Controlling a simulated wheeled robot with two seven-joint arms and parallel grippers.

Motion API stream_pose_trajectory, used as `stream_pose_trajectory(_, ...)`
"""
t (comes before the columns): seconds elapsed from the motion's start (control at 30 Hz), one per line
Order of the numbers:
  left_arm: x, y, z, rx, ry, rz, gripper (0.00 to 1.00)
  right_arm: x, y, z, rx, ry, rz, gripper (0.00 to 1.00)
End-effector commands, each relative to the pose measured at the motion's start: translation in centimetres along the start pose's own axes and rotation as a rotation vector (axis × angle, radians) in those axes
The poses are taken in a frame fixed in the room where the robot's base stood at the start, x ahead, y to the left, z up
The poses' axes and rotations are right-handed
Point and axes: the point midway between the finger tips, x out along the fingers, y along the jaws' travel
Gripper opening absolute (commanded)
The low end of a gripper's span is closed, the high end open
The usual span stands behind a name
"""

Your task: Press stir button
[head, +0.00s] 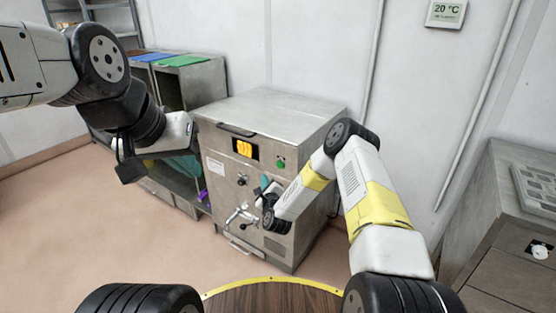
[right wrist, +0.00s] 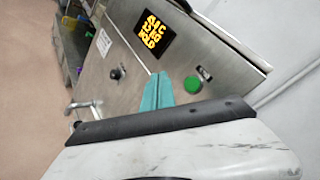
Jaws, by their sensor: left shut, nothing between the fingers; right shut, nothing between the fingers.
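A steel cabinet machine (head: 278,105) stands ahead, with a round green button (head: 281,162) on its front, right of a display. I can read no label on the button; it also shows in the right wrist view (right wrist: 193,84). My right gripper (head: 264,182) is shut and empty in front of the panel, below and left of the button. Its teal fingertips (right wrist: 158,90) lie just left of the button in the right wrist view; contact with the panel cannot be told. My left gripper (head: 182,167) is shut and empty, left of the machine.
The display (head: 245,149) shows yellow text. A dark knob (head: 242,180) and a metal valve handle (head: 240,214) sit on the front. Open shelving with blue and green trays (head: 184,61) stands left, and a steel cabinet (head: 500,215) right. A round wooden top (head: 270,298) is in front.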

Motion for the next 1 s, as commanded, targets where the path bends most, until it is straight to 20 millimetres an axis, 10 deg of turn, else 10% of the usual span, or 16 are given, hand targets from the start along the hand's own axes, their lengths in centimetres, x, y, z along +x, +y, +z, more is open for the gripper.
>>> stream_pose_trajectory(1.0, 0.0, 0.0, 0.0, 0.000, 0.000, 0.000, 0.00, 5.3, -3.9, -3.9, -0.001, 0.000, -0.001, 0.00)
